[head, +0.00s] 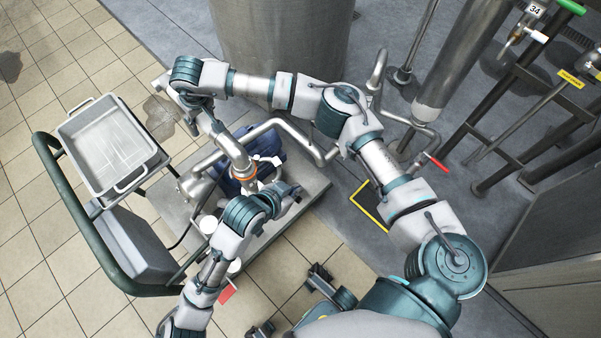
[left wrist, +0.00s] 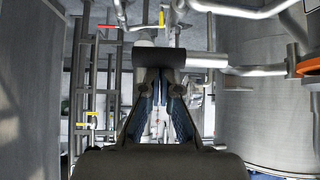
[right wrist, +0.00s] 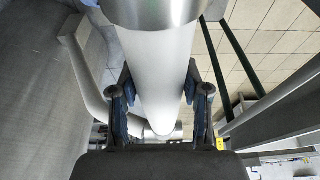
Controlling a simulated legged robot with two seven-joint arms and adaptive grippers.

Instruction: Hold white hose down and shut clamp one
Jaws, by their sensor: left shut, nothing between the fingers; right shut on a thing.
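In the head view my right gripper (head: 192,122) is at the upper left, by the upper end of a steel pipe. In the right wrist view its fingers (right wrist: 160,105) are shut on the white hose (right wrist: 160,75), one on each side, below a steel collar (right wrist: 158,12). My left gripper (head: 290,190) is right of the pipe joint with an orange ring (head: 244,178). I cannot tell contact. The orange ring (left wrist: 308,66) is at the right edge; clamp one is not clearly identifiable.
A cart with a green rail (head: 62,190) carries a metal tray (head: 108,148) at left. A blue motor (head: 262,150) sits behind the pipe joint. A large steel tank (head: 280,40) stands at the back. Pipe with a red handle (head: 437,162) is at right.

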